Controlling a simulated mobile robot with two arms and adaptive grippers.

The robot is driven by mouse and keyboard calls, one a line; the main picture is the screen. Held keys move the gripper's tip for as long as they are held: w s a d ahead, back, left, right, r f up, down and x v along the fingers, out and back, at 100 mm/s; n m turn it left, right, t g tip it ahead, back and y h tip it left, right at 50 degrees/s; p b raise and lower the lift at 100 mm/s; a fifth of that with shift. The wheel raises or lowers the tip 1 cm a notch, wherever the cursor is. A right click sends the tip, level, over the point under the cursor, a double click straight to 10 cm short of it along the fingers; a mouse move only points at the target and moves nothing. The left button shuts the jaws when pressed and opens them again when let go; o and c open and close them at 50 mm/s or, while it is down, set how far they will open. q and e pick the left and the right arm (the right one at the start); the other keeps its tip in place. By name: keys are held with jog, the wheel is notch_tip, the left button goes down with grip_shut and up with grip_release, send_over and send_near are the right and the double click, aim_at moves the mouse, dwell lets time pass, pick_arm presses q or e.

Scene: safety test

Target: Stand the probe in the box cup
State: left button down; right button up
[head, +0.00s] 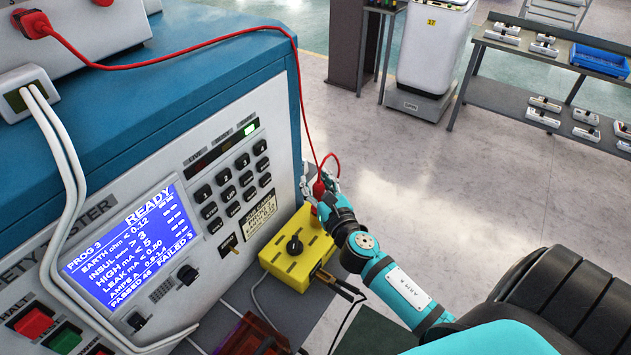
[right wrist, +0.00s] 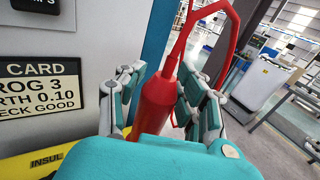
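The red probe (head: 319,188) stands nearly upright at the far right corner of the yellow box (head: 285,262), with a red cable leaving its top. My right gripper (head: 320,182) is around it, and in the right wrist view the fingers lie close along both sides of the probe (right wrist: 158,105). They look shut on it. The probe's lower end and the cup are hidden behind my gripper, so I cannot tell whether the probe is in the cup. The yellow box shows a black knob on top. My left gripper is not in view.
The tester (head: 215,165) with its lit READY screen stands directly left of the box. The red cable (head: 297,90) runs to a plug on the upper unit. A dark red container (head: 252,335) is below. Open floor lies right.

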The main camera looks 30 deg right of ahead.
jog(key=shift+s, duration=0.1)
jog(key=shift+s+a+f, duration=0.1)
jog(key=shift+s, duration=0.3)
jog(key=s+a, duration=0.1)
jog(key=s, duration=1)
jog(key=shift+a+r, duration=0.2)
jog(key=shift+a, duration=0.2)
jog(key=shift+w, duration=0.1)
